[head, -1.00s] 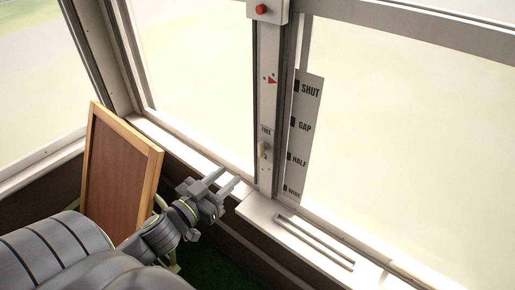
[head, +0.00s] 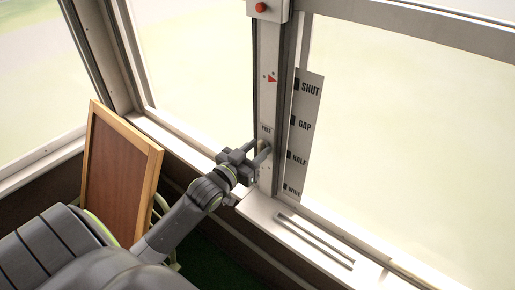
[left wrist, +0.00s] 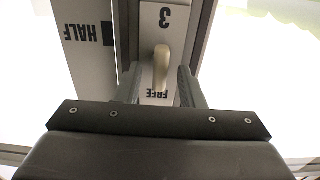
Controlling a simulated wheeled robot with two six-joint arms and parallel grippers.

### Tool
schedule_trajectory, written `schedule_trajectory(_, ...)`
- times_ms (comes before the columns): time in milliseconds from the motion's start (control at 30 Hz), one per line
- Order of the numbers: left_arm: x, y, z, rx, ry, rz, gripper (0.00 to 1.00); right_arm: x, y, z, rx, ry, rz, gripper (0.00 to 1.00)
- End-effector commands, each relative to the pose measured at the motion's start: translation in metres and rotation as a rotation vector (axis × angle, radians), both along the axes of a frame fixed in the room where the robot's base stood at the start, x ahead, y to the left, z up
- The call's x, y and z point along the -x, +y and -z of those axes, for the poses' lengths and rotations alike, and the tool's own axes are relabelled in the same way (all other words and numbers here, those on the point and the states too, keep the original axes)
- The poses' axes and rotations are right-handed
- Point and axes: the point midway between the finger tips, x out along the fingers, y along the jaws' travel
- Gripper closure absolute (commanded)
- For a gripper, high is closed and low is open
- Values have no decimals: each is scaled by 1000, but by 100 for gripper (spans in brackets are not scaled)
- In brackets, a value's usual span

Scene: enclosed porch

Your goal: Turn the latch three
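The latch is a pale beige lever (left wrist: 161,62) on a light post plate in the left wrist view. The plate carries a "3" and the word "FREE", both upside down there. My left gripper (left wrist: 158,80) is open, with one finger on each side of the lever and a visible gap to it. In the head view my left gripper (head: 263,148) is up against the window post (head: 268,100), just below the "FREE" label, and largely hides the latch. My right gripper is not in view.
A scale plate (head: 305,120) reading SHUT, GAP, HALF and WIDE hangs right of the post. A red button box (head: 262,9) is at the top. A white sill (head: 262,208) lies below, and a wood-framed board (head: 120,175) leans at the left.

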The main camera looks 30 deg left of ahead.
Motion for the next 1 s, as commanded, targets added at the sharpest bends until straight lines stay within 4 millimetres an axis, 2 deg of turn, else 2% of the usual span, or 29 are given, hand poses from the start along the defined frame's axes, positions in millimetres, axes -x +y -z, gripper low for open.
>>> schedule_trajectory(367, -4, 0, 0, 0, 1, 0, 66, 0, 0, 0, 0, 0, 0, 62)
schedule_trajectory(633, -4, 0, 0, 0, 1, 0, 100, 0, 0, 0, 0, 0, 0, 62)
schedule_trajectory(1000, -4, 0, 1, -40, -3, 0, 100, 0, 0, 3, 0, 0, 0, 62)
